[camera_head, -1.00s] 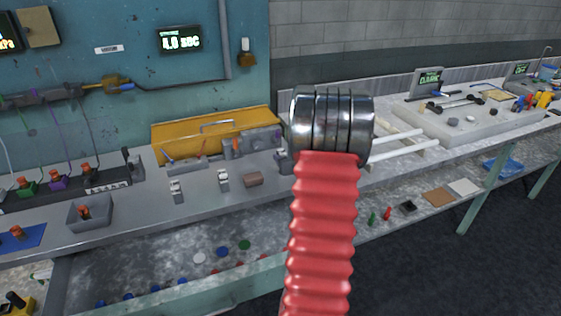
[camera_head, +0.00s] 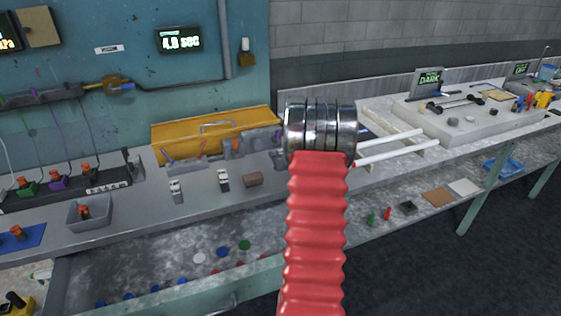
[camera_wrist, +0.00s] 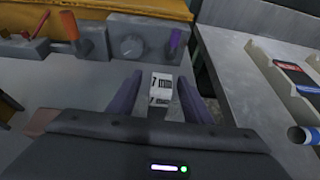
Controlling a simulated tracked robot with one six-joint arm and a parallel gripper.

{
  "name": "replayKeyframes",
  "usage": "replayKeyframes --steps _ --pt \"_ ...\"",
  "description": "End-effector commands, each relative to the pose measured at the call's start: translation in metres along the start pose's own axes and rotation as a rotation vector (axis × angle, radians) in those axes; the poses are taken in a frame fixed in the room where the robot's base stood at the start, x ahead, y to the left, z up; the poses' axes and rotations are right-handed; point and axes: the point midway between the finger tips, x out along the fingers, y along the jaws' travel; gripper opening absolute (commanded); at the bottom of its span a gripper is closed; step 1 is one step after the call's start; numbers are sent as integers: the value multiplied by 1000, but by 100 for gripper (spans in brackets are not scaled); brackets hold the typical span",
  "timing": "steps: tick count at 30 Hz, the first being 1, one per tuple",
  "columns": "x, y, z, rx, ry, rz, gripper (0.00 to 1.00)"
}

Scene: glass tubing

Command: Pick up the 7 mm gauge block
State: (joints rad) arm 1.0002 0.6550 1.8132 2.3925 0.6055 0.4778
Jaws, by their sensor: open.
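The 7 mm gauge block (camera_wrist: 161,88) shows in the wrist view as a small whitish block marked "7" on its upper and nearer faces. It stands on the grey bench top just beyond my gripper (camera_wrist: 160,92). My gripper is open, with one purple-grey finger to the left of the block and one to the right. The block appears between the fingertips, and I cannot tell whether either finger touches it. In the head view my arm hides the block and the gripper.
A yellow toolbox (camera_head: 215,133) stands at the back of the bench, with a grey dial unit (camera_wrist: 128,45) before it. A brown block (camera_head: 253,179) and two small metal pieces (camera_head: 223,180) lie to the left. White rods (camera_head: 390,146) rest on the right.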

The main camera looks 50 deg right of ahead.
Motion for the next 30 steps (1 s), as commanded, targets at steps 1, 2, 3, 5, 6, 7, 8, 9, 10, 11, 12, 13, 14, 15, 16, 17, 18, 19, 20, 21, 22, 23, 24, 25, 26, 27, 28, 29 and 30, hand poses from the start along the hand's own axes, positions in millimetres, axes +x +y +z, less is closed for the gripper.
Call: replayKeyframes --steps 1,2,3,5,6,7,8,9,10,11,12,13,14,15,16,17,18,19,20,21,22,23,24,25,26,27,28,29,30 --pt "1 0 0 0 0 0 45" --pt "1 0 0 0 0 0 45" --pt "1 0 0 0 0 0 45" --pt "1 0 0 0 0 0 45" --pt "1 0 0 0 0 0 45" --pt "1 0 0 0 0 0 45" --pt "1 0 0 0 0 0 45" --pt "1 0 0 0 0 0 45" --pt "1 0 0 0 0 0 45" --pt "1 0 0 0 0 0 45" --pt "1 0 0 0 0 0 45" --pt "1 0 0 0 0 0 45" --pt "1 0 0 0 0 0 45" --pt "1 0 0 0 0 0 45" --pt "1 0 0 0 0 0 45" --pt "1 0 0 0 0 0 43" --pt "1 0 0 0 0 0 40" --pt "1 0 0 0 0 0 38" --pt "1 0 0 0 0 0 36" --pt "1 0 0 0 0 0 33" --pt "1 0 0 0 0 0 31" --pt "1 0 0 0 0 0 29" --pt "1 0 0 0 0 0 26" --pt "1 0 0 0 0 0 24" --pt "1 0 0 0 0 0 22" --pt "1 0 0 0 0 0 19" --pt "1 0 0 0 0 0 17" --pt "1 0 0 0 0 0 15" --pt "1 0 0 0 0 0 12"
